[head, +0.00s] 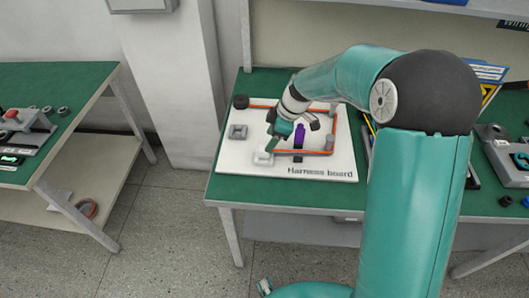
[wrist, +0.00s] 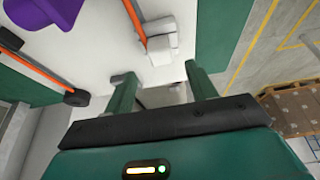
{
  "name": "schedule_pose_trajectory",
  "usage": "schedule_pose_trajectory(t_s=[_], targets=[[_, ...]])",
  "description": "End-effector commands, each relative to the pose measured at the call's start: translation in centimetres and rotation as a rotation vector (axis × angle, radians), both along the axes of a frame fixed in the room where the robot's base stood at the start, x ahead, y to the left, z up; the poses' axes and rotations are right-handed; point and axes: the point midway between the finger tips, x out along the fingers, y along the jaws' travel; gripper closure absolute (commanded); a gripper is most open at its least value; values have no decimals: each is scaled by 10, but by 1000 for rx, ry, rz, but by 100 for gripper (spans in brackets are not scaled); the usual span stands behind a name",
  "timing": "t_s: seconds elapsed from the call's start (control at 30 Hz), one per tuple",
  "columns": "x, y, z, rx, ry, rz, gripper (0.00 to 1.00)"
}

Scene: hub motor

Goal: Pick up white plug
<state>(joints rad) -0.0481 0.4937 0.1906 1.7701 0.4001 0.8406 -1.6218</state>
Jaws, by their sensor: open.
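The white plug (head: 263,158) is at the front left corner of the white harness board, at the end of an orange cable (head: 300,152). In the wrist view the white plug (wrist: 161,42) lies just beyond my fingertips, with the orange cable (wrist: 134,18) running into it. My gripper (head: 277,138) is over the left part of the board, close to the plug. In the wrist view its two green fingers are apart (wrist: 160,76), and the plug is not between them. A pale grey surface shows between the fingers; I cannot tell what it is.
The harness board (head: 322,173) lies on a green table (head: 235,190). A grey block (head: 238,131), a black round piece (head: 240,101) and a purple piece (head: 299,134) are on or over it. Another green table (head: 62,85) stands at left, with open floor between.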

Motion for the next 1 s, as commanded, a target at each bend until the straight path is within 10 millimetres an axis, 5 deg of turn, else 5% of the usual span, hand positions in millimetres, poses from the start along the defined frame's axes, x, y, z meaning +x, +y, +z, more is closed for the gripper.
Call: schedule_pose_trajectory(t_s=[0.5, 0.77, 1.0], targets=[[-2, 24, -52, -1, 2, 0, 44], [-1, 26, -58, 0, -1, -1, 44], [-1, 26, -57, 0, -1, -1, 85]])
